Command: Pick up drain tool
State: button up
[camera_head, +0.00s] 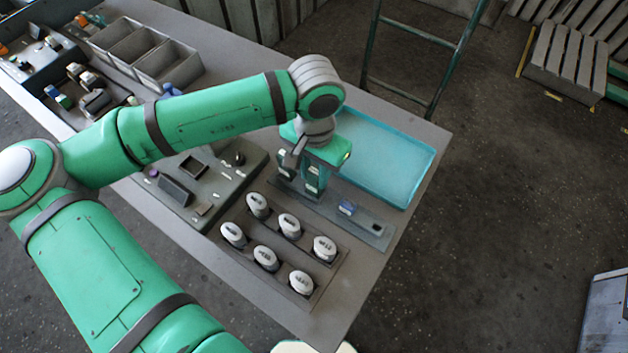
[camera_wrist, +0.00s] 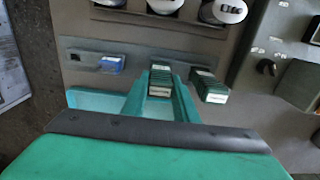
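A grey tool holder strip (camera_head: 374,231) lies between the white-capped parts and the teal tray. It bears a small blue-topped tool (camera_head: 347,208), also in the wrist view (camera_wrist: 112,63), and two dark green, layered-looking tools. I cannot tell by label which one is the drain tool. My gripper (camera_head: 314,182) points down over the strip. In the wrist view, my gripper's fingers (camera_wrist: 162,92) stand on either side of one green tool (camera_wrist: 159,82). Whether they press on it is not clear. The other green tool (camera_wrist: 208,86) stands just outside the right finger.
White-capped parts (camera_head: 289,225) sit in a dark rack (camera_head: 325,273) close in front. A grey fixture board (camera_head: 225,188) is to the left. The shallow teal tray (camera_head: 405,150) behind looks empty. Grey bins (camera_head: 168,66) stand farther back left.

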jog(key=shift+r, duration=0.1)
jog(key=shift+r, duration=0.6)
jog(key=s+d+r, duration=0.5)
jog(key=s+r, duration=0.6)
jog(key=s, duration=0.2)
jog(key=shift+d+r, duration=0.2)
jog(key=shift+r, duration=0.1)
